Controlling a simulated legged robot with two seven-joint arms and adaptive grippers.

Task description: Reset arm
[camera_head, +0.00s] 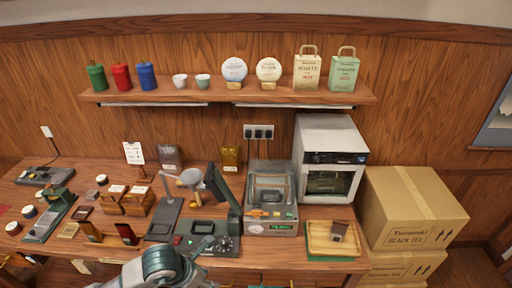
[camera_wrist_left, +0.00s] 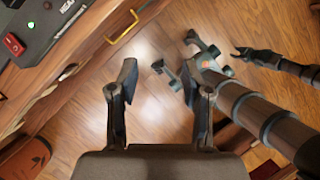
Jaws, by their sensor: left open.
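My left gripper (camera_wrist_left: 165,85) is open in the left wrist view. Its two dark fingers stand wide apart with nothing between them, above the wooden floor (camera_wrist_left: 75,130). In the head view, a grey and green joint of my arm shows at the bottom edge, in front of the workbench (camera_head: 336,266); the fingers cannot be made out there. Dark jointed parts of mine show at the right of the left wrist view. I cannot make out the state of my right gripper among them.
The bench front with a yellow drawer handle (camera_wrist_left: 121,26) lies close on the left in the wrist view. A glass-covered machine (camera_head: 271,224), a white oven (camera_head: 328,135) and a wooden tray (camera_head: 315,247) stand on the bench. Cartons (camera_head: 412,208) are stacked at the right.

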